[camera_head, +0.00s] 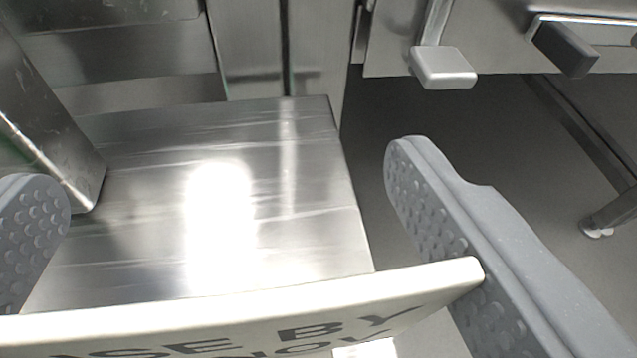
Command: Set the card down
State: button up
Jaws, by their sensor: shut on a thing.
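A white card (230,314) with dark printed letters, reading in part "USE BY" and "NOV", spans the bottom of the view. My gripper (220,163) has two grey dimpled fingers, one at the left edge and one at the right. It is shut on the card, whose right end meets the inner face of the right finger. The card's left end and lower part run out of the picture. A shiny steel surface (130,240) lies beyond and below the card, between the fingers.
A steel block or panel (50,130) stands on the left of the steel surface. Steel fronts rise behind it. At the upper right are a light-grey pedal-like part (443,67) and a dark-ended handle (566,49). Dark floor and a metal leg (610,213) show at right.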

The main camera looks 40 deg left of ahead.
aim_at(265, 354)
jog(key=shift+w+a+f, duration=0.1)
jog(key=shift+w+f, duration=0.15)
jog(key=shift+w, duration=0.2)
notch_tip(265, 354, down, 3)
jog(key=shift+f+b, duration=0.2)
jog(key=shift+b, duration=0.6)
jog(key=shift+r, duration=0.1)
jog(key=o, duration=0.8)
jog(key=shift+s+d+r, duration=0.2)
jog(key=shift+s+d, duration=0.1)
jog(key=shift+d, duration=0.1)
jog(key=p+v, duration=0.2)
jog(key=v, duration=0.9)
jog(key=shift+p, duration=0.35)
